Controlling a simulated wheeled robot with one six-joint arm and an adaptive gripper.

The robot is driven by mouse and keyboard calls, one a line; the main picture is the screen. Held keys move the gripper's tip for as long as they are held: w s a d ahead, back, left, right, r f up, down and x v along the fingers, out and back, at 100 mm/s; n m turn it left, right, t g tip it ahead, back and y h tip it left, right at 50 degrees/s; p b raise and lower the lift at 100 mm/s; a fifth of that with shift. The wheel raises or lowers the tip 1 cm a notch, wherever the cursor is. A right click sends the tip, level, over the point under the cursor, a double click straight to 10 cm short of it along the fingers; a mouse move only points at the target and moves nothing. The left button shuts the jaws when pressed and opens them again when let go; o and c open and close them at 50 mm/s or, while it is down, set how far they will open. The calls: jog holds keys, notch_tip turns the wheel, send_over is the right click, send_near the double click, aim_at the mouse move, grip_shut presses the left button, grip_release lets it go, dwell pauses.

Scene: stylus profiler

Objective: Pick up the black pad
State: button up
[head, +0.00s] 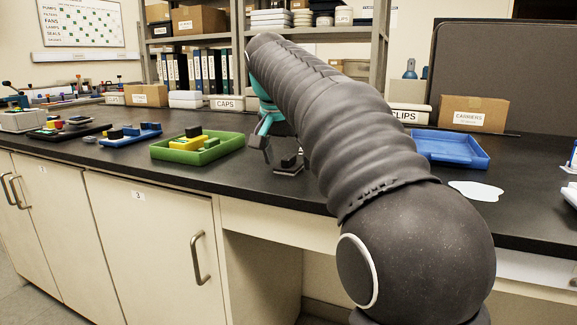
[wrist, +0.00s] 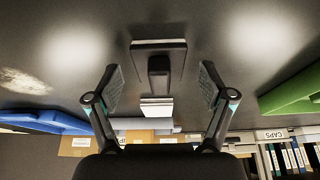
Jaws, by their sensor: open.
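A small dark flat piece (head: 289,171) with a black block (head: 290,160) on it lies on the black bench, partly beside my arm in the head view. It looks like the black pad, though I cannot tell which part is the pad. In the wrist view the dark flat piece (wrist: 174,48) shows a pale edge, and the black block (wrist: 158,66) stands on its middle. My gripper (wrist: 160,80) is open, with one finger on each side of the block and apart from it. In the head view my arm hides part of the gripper.
A green tray (head: 222,154) with yellow, green and black pieces stands to the left. A blue tray (head: 474,161) and a pale flat patch (head: 476,190) are to the right. A shelf with binders and boxes stands behind. The bench between the green tray and the dark piece is clear.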

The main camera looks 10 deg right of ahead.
aim_at(293, 154)
jog(key=c, duration=1.2)
jog(key=shift+r, duration=0.1)
jog(key=shift+c, duration=0.2)
jog(key=shift+r, duration=0.5)
notch_tip(293, 154, up, 3)
jog(key=shift+s+d+r, duration=0.1)
jog(key=shift+d+r, duration=0.05)
jog(key=s+d+r, duration=0.6)
jog(key=d, duration=0.3)
jog(key=shift+s+r, duration=0.25)
jog(key=shift+s, duration=0.15)
